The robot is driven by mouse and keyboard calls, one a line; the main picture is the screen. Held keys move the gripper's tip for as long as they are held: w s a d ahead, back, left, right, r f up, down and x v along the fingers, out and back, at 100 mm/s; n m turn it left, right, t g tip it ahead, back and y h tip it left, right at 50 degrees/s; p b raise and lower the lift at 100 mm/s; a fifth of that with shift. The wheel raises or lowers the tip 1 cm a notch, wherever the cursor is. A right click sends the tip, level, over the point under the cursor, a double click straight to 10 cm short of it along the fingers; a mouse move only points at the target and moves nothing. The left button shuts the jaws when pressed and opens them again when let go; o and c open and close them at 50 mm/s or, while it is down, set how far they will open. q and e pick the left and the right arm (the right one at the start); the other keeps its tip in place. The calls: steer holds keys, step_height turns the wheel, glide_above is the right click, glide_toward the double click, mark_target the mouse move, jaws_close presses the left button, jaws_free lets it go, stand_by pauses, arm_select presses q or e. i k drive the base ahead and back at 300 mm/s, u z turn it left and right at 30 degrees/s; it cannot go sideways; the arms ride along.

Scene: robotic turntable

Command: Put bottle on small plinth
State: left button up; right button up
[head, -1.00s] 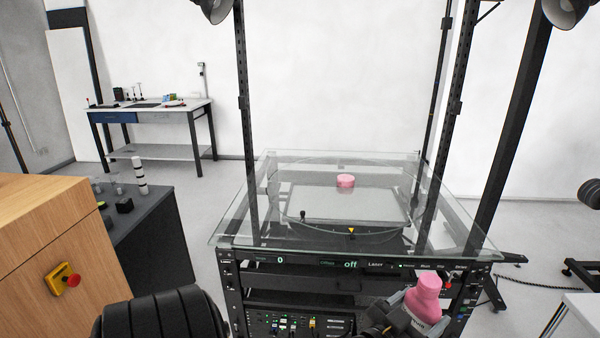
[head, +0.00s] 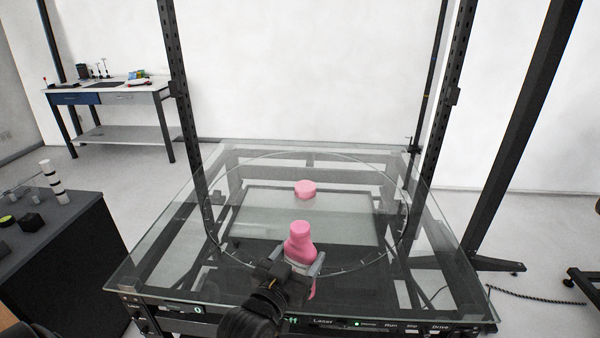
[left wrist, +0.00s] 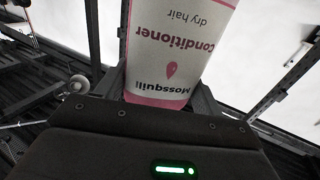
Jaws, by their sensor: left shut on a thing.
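A pink and white conditioner bottle (head: 300,244) is held by my left gripper (head: 292,268), above the near part of the glass turntable top. The gripper is shut around the bottle's body. In the left wrist view the bottle's label (left wrist: 185,50) fills the middle, its print upside down, with a gripper finger on each side. A small round pink plinth (head: 305,189) stands on the turntable (head: 385,200), beyond the bottle and apart from it. My right gripper is not in view.
Dark upright posts (head: 178,90) rise at the left and right of the glass top. A dark grey cabinet (head: 75,250) with small items stands at left. A workbench (head: 110,95) is at the back left. The glass around the plinth is clear.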

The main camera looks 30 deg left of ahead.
mark_target(306, 185)
steer(key=z, duration=0.1)
steer(key=i, duration=0.9)
steer(key=z, duration=0.15)
